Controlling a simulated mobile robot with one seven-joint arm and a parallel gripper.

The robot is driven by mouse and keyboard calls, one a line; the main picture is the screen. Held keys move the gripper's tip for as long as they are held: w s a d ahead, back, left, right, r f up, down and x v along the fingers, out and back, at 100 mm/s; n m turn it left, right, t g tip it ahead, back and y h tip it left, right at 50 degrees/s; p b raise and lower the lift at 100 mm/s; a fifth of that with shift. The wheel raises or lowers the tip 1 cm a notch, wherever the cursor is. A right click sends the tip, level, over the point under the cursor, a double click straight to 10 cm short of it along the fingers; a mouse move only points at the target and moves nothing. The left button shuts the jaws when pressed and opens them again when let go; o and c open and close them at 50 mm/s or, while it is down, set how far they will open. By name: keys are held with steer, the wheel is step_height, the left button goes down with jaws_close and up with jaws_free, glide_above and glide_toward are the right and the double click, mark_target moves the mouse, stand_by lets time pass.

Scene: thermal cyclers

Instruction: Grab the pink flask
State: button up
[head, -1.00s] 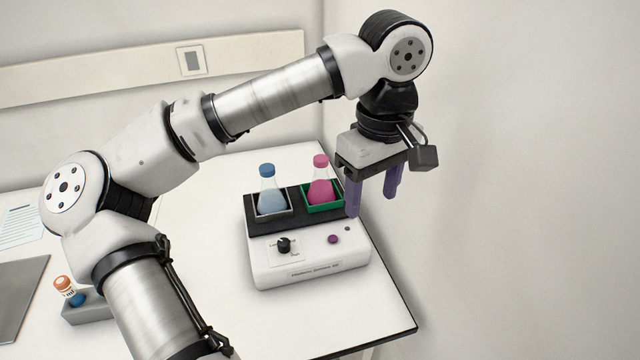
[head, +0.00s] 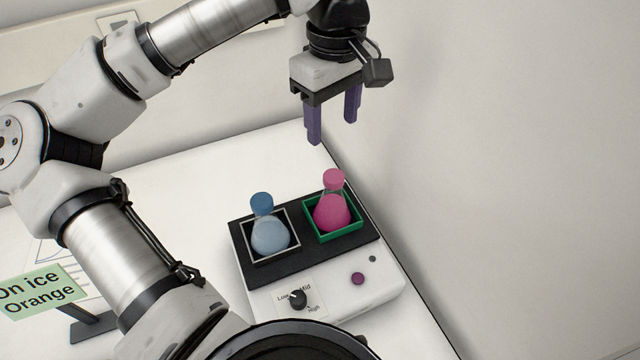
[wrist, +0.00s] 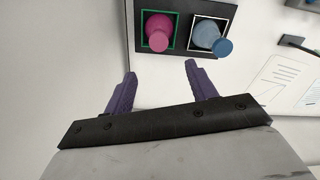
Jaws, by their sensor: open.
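The pink flask (head: 332,207) stands upright in the green-rimmed square holder (head: 309,222) on the right of the device's black top. It also shows in the wrist view (wrist: 159,34), beyond my fingers. My gripper (head: 332,135) is open and empty, with purple fingers pointing down. In the head view it hangs above and behind the pink flask, apart from it. In the wrist view its fingertips (wrist: 161,70) are below the flask in the picture.
A blue flask (head: 269,232) stands in a white-rimmed holder just left of the pink one. The white device (head: 335,297) has a knob and buttons on its front. A green sign (head: 40,291) stands at the left. A wall is close on the right.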

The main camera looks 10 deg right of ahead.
mark_target(334, 175)
step_height(334, 175, down, 8)
steer(key=shift+s+f+p, duration=0.1)
steer(key=shift+p, duration=0.65)
steer(key=shift+s+d+f+p, duration=0.15)
steer(key=shift+f+p, duration=1.05)
steer(key=shift+f, duration=1.5)
steer(key=shift+c, duration=0.4)
jaws_close()
